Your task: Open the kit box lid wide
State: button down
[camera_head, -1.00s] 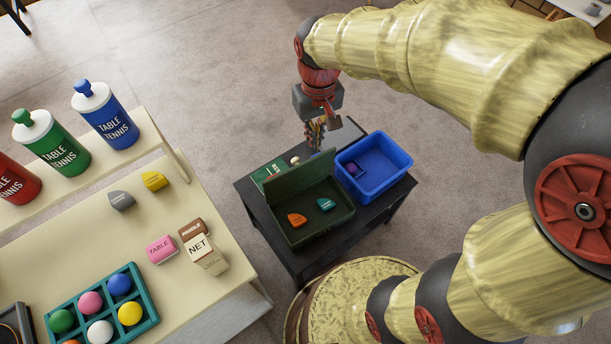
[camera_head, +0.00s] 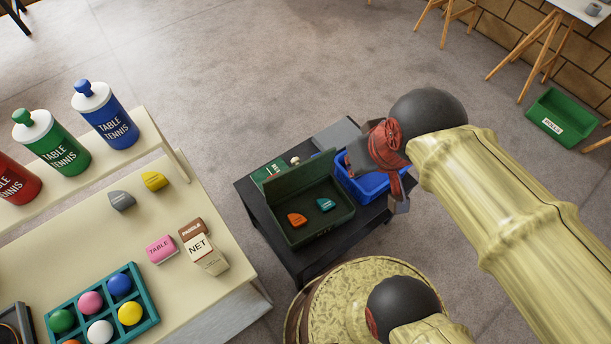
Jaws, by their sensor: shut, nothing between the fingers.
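The kit box (camera_head: 318,228) is a dark green box on a small black table. Its lid (camera_head: 300,178) is raised along the far side and stands roughly upright, tilted a little back. An orange block (camera_head: 297,220) and a teal block (camera_head: 326,205) lie inside the box. My gripper (camera_head: 350,163) is to the right of the lid, above the blue bin, and appears apart from the lid. It is shut and empty; its fingertips are small and partly hidden by my wrist.
The blue bin (camera_head: 372,192) stands right of the kit box, partly covered by my gripper. A green booklet (camera_head: 267,174) and a small pale ball (camera_head: 295,161) lie behind the lid. The black table (camera_head: 262,220) has little free room. A cream shelf counter (camera_head: 222,290) stands left.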

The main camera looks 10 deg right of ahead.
aim_at(277, 186)
jog(key=k+j, duration=0.1)
jog(key=j, duration=0.3)
jog(key=k+j, duration=0.1)
jog(key=j, duration=0.3)
jog(key=k+j+u, duration=0.1)
jog(key=j, duration=0.65)
jog(key=k, duration=0.05)
